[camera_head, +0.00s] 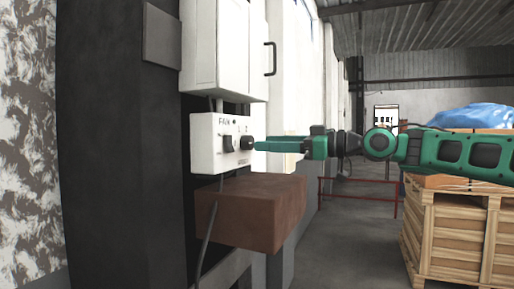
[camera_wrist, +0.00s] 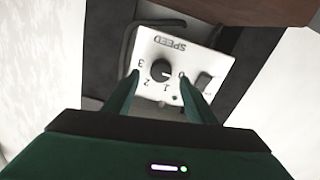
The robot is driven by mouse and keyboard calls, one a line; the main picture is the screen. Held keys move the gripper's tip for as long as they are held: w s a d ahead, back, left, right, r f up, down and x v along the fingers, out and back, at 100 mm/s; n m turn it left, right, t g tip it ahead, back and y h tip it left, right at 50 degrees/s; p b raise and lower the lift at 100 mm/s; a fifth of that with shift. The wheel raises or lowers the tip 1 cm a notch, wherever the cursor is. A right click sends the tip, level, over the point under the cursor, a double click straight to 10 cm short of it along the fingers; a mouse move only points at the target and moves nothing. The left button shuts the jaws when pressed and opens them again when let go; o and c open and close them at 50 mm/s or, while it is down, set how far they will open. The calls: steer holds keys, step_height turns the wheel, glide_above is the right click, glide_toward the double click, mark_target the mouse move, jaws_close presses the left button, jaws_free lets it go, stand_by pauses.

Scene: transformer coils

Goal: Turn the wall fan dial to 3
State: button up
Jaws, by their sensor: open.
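The white fan control panel (camera_head: 205,150) is on the dark column and carries a round black dial (camera_head: 246,142) on its right side. In the wrist view the panel (camera_wrist: 165,52) appears upside down, with the word SPEED and the numbers 0 to 3 around the dial (camera_wrist: 161,71). A light mark on the dial seems to point toward the 0 side. My gripper (camera_head: 258,146) is level in front of the dial. In the wrist view my gripper (camera_wrist: 159,77) is open, with one green finger on each side of the dial; I cannot tell whether they touch it.
A black rocker switch (camera_head: 228,143) sits beside the dial. A dark cable (camera_head: 207,240) runs down. A wooden crate (camera_head: 455,235) stands at right.

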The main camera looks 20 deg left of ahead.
mark_target(252, 143)
steer(key=shift+w+a, duration=0.15)
steer(key=shift+a, duration=2.2)
steer(key=shift+w, duration=0.1)
steer(key=c, duration=1)
